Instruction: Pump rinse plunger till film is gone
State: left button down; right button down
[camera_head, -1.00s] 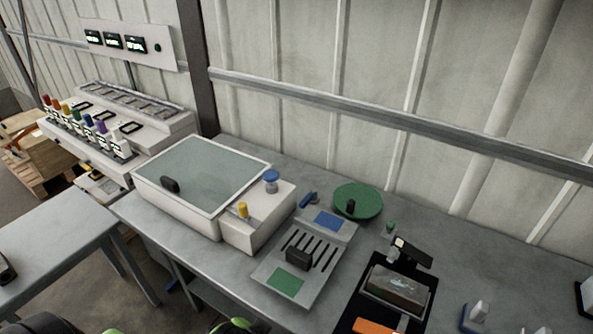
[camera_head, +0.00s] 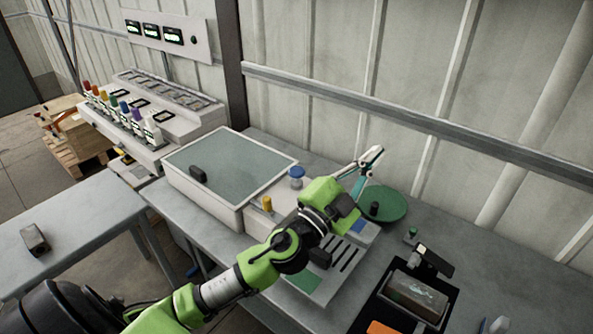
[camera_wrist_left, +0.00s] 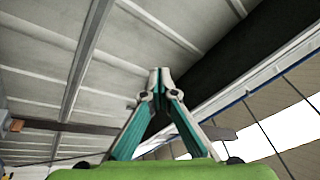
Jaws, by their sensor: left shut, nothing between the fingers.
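A blue-topped round knob (camera_head: 297,173), which looks like a plunger, stands on the right end of a white box with a grey glass lid (camera_head: 228,165). A yellow knob (camera_head: 267,204) stands nearer the front of the same box. My left gripper (camera_head: 371,158) is raised above the bench, right of the blue knob and apart from it, pointing up and away toward the wall. Its fingers are shut and empty; in the left wrist view the fingertips (camera_wrist_left: 160,78) meet. My left arm covers part of the slotted grey plate. A film cannot be made out.
A green disc (camera_head: 385,204) lies behind the slotted plate (camera_head: 344,268). A black tray (camera_head: 445,322) with a metal block (camera_head: 416,296) and a small green-topped knob (camera_head: 412,232) are at the right. Bottles (camera_head: 122,112) stand at the back left. The bench's back right is clear.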

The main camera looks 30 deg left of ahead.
pick_arm(q)
jog(key=w+d+m+g+h, duration=0.2)
jog(key=d+m+g+h, duration=0.5)
jog(key=m, duration=0.5)
jog(key=w+a+f+m+g+y, duration=0.2)
jog(key=w+a+f+m+g, duration=0.15)
jog(key=a+f, duration=0.2)
jog(key=w+a+f+n+g+y, duration=0.1)
jog(key=a+y, duration=0.4)
jog(key=a, duration=0.8)
jog(key=w+a+n+y, duration=0.1)
jog(key=a+y, duration=0.4)
jog(key=a, duration=0.8)
jog(key=shift+w+a+f+n+g+y, duration=0.15)
jog(key=shift+w+f+n+g+y, duration=0.25)
jog(key=shift+w, duration=0.15)
